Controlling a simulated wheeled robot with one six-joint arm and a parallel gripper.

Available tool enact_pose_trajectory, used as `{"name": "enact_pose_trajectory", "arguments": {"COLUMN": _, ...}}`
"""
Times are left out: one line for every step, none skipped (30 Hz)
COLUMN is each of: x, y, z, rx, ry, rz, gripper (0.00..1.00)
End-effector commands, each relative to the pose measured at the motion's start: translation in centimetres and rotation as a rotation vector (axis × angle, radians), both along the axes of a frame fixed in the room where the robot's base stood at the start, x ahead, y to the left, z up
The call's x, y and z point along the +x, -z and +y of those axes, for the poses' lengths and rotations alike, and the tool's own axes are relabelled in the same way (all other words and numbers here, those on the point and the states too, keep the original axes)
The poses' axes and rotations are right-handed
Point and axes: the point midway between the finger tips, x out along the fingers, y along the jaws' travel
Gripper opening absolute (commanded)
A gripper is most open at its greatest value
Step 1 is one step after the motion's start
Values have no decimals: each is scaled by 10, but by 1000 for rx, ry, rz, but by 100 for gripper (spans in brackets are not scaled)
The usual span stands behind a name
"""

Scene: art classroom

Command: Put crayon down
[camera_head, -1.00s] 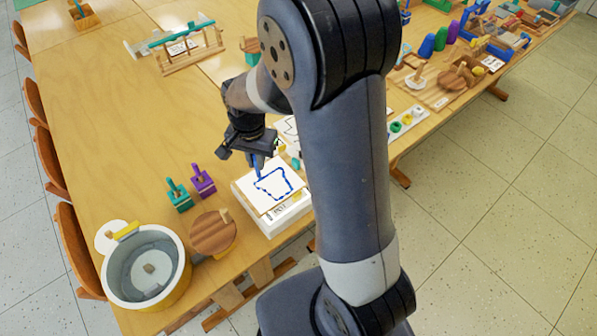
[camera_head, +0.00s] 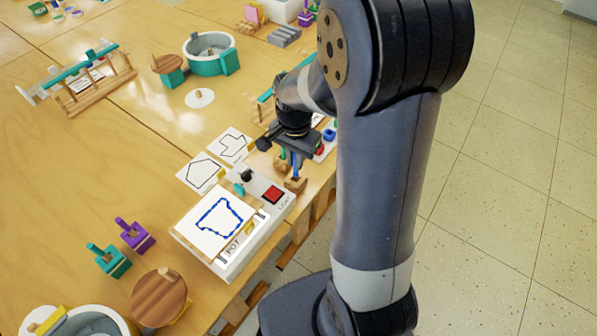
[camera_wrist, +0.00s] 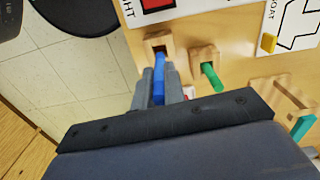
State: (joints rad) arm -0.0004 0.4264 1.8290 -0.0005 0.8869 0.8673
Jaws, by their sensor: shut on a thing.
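My gripper (camera_head: 293,152) is shut on the blue crayon (camera_head: 296,166), beyond the light box near the table's right edge. In the wrist view the blue crayon (camera_wrist: 159,90) sits between the two grey fingers (camera_wrist: 160,78). Its far end meets the dark hole of a wooden holder (camera_wrist: 153,41); how deep it goes in I cannot tell. The holder also shows in the head view (camera_head: 297,185). A green crayon (camera_wrist: 212,77) stands in a second wooden holder (camera_wrist: 203,54) just beside it.
The light box (camera_head: 262,238) carries a sheet with a blue traced outline (camera_head: 219,217) and has a red square (camera_head: 273,194). Outline cards (camera_head: 201,172) lie beyond it. Purple (camera_head: 136,237) and teal (camera_head: 109,261) clamps and a round wooden lid (camera_head: 158,299) stand nearer.

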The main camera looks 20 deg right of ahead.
Motion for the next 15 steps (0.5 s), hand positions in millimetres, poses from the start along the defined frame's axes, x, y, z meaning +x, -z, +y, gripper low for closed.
{"name": "enact_pose_trajectory", "arguments": {"x": 0, "y": 7, "z": 0, "rx": -1, "ry": 0, "rz": 2, "gripper": 0}}
{"name": "enact_pose_trajectory", "arguments": {"x": 0, "y": 9, "z": 0, "rx": 0, "ry": 0, "rz": 1, "gripper": 0}}
{"name": "enact_pose_trajectory", "arguments": {"x": 0, "y": 12, "z": 0, "rx": 0, "ry": -1, "rz": 1, "gripper": 0}}
{"name": "enact_pose_trajectory", "arguments": {"x": 0, "y": 15, "z": 0, "rx": 0, "ry": -1, "rz": 1, "gripper": 0}}
{"name": "enact_pose_trajectory", "arguments": {"x": 0, "y": 18, "z": 0, "rx": 0, "ry": -1, "rz": 1, "gripper": 0}}
{"name": "enact_pose_trajectory", "arguments": {"x": -1, "y": 24, "z": 0, "rx": 0, "ry": -1, "rz": 4, "gripper": 0}}
{"name": "enact_pose_trajectory", "arguments": {"x": -1, "y": 29, "z": 0, "rx": 0, "ry": -1, "rz": 4, "gripper": 0}}
{"name": "enact_pose_trajectory", "arguments": {"x": -1, "y": 33, "z": 0, "rx": 0, "ry": -1, "rz": 4, "gripper": 0}}
{"name": "enact_pose_trajectory", "arguments": {"x": 0, "y": 39, "z": 0, "rx": 0, "ry": -1, "rz": 3, "gripper": 0}}
{"name": "enact_pose_trajectory", "arguments": {"x": 0, "y": 42, "z": 0, "rx": -1, "ry": -1, "rz": 2, "gripper": 0}}
{"name": "enact_pose_trajectory", "arguments": {"x": 0, "y": 45, "z": 0, "rx": -1, "ry": -1, "rz": 2, "gripper": 0}}
{"name": "enact_pose_trajectory", "arguments": {"x": 0, "y": 47, "z": 0, "rx": -1, "ry": -1, "rz": 1, "gripper": 0}}
{"name": "enact_pose_trajectory", "arguments": {"x": 0, "y": 49, "z": 0, "rx": 0, "ry": -1, "rz": 0, "gripper": 0}}
{"name": "enact_pose_trajectory", "arguments": {"x": 0, "y": 49, "z": 0, "rx": 0, "ry": -1, "rz": 0, "gripper": 0}}
{"name": "enact_pose_trajectory", "arguments": {"x": 0, "y": 49, "z": 0, "rx": 0, "ry": -1, "rz": -1, "gripper": 0}}
